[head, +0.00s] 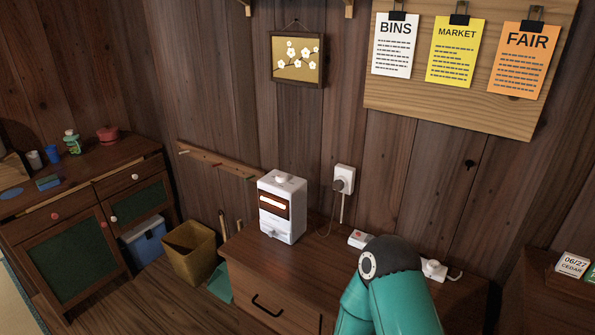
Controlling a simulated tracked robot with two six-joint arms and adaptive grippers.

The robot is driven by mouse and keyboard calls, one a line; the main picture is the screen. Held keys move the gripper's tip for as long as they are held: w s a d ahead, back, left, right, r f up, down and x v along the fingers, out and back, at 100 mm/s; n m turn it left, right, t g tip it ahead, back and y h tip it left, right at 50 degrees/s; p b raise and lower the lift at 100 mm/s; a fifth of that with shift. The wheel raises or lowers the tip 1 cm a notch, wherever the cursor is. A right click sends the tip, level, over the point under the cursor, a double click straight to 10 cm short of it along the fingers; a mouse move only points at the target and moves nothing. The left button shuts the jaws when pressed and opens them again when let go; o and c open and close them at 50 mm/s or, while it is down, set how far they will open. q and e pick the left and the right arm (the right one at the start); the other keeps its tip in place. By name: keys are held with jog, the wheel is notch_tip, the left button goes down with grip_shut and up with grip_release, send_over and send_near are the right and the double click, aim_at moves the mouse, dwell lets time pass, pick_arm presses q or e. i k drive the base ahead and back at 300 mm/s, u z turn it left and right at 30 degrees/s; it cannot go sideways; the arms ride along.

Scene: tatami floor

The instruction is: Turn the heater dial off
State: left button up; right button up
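The small white heater (282,207) stands upright on the wooden cabinet in the head view. It has a brown front window with a bright white bar in it. A round knob (283,178) sits on its top, and a small grey fitting (270,233) shows low on its front. I cannot tell which of these is the dial or how it is set. One teal arm of mine rises from the bottom edge, to the right of the heater and apart from it. I see neither gripper.
A wall socket (346,173) with a dark plug and cord is right of the heater. A white box with a red mark (359,238) and a white device (434,270) lie beside my arm. The drawer cabinet (265,275) top is bare in front of the heater; a yellow bin (190,252) stands left.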

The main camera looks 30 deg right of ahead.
aim_at(281, 177)
jog(key=i, duration=0.9)
